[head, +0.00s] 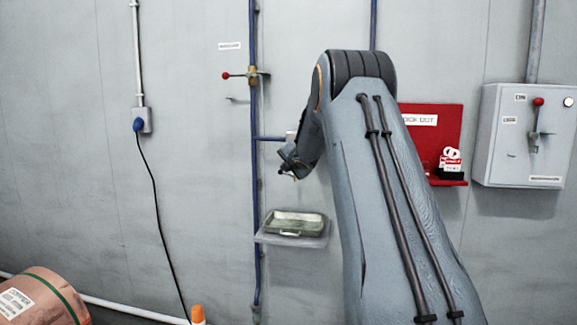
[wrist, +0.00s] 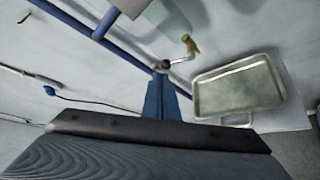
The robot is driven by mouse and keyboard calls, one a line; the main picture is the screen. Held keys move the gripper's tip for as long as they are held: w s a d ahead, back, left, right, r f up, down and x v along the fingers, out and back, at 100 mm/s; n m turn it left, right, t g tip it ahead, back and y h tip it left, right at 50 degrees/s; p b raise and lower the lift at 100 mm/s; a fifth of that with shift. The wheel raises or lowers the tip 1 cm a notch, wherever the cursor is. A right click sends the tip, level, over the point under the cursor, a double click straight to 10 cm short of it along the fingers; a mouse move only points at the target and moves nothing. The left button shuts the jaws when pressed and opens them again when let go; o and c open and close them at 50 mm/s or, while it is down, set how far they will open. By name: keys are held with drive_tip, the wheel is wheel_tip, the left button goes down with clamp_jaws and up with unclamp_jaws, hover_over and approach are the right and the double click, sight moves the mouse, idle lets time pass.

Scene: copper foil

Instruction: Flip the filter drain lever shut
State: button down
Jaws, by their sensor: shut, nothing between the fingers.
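My gripper (head: 287,168) is shut and empty beside the blue pipe, above the drip tray. In the wrist view its closed fingers (wrist: 163,88) point at a small silver and brass drain fitting (wrist: 189,46) under the filter. The fitting's thin silver arm looks close to or touching my fingertips; I cannot tell which. This seems to be the drain lever, and its exact position is unclear. The filter bowl (wrist: 168,17) is pale and partly cut off in the wrist view. In the head view my wrist hides the drain.
A green metal tray (wrist: 238,92) sits on a wall shelf (head: 265,238) just below my gripper. A red-knobbed valve lever (head: 228,76) is on the blue pipe (head: 254,195). A red lockout board (head: 440,124) and a grey switch box (head: 497,150) are at the right.

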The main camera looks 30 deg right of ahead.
drive_tip(key=r+b+v, duration=0.1)
drive_tip(key=v, duration=0.6)
drive_tip(key=shift+a, duration=0.2)
